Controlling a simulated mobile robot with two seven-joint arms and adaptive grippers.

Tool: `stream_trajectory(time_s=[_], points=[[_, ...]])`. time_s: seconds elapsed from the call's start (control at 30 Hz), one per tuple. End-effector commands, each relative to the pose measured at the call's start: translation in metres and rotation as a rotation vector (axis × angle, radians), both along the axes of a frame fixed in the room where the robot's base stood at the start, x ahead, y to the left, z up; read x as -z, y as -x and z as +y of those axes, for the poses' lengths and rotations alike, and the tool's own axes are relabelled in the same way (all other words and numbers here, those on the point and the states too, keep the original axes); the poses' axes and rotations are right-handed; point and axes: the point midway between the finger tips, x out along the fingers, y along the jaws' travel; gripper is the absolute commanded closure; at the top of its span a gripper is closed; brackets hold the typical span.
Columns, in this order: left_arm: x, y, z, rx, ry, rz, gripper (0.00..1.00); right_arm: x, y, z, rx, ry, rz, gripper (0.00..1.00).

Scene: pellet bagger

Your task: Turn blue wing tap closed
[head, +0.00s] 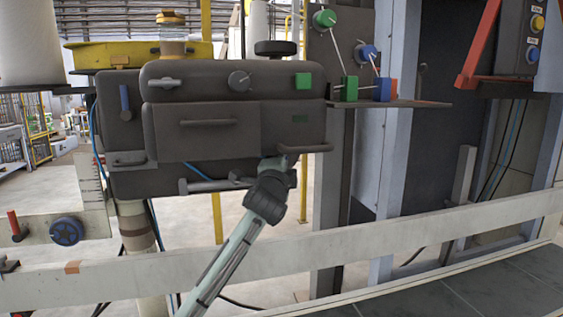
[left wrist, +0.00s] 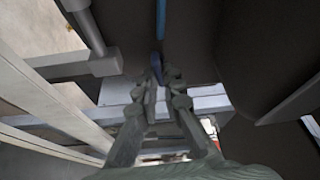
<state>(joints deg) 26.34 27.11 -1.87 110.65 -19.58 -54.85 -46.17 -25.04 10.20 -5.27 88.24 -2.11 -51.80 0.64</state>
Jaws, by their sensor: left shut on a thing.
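In the left wrist view, my left gripper (left wrist: 160,80) has its fingertips closed together on a small blue piece, which looks like the wing of the blue wing tap (left wrist: 156,66). Only a thin upright part of it shows above the fingertips; the rest is hidden by the fingers. A blue hose (left wrist: 161,18) runs in line with it beyond. In the head view my left arm reaches up from the bottom to the underside of the dark machine body (head: 235,85). The fingertips and the tap cannot be made out there. My right gripper is in neither view.
Above my left gripper a bar handle (head: 305,149) juts from the machine. A pale rail (head: 420,228) crosses in front. A blue star knob (head: 66,231) and red lever (head: 14,224) sit at left. Green and blue blocks stand on a shelf (head: 425,104) at right.

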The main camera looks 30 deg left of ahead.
Motion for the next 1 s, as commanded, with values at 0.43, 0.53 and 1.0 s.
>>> stream_trajectory(time_s=[0.43, 0.53, 1.0], points=[[-0.0001, -0.0002, -0.0006, 0.001, -0.093, 0.110, 1.00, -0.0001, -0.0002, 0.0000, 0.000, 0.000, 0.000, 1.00], [0.0001, -0.0002, -0.0007, 0.001, -0.097, 0.114, 1.00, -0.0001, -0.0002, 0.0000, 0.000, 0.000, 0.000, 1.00], [0.0000, -0.0002, -0.0005, 0.001, -0.098, 0.115, 0.75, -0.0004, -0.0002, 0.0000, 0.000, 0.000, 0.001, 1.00]])
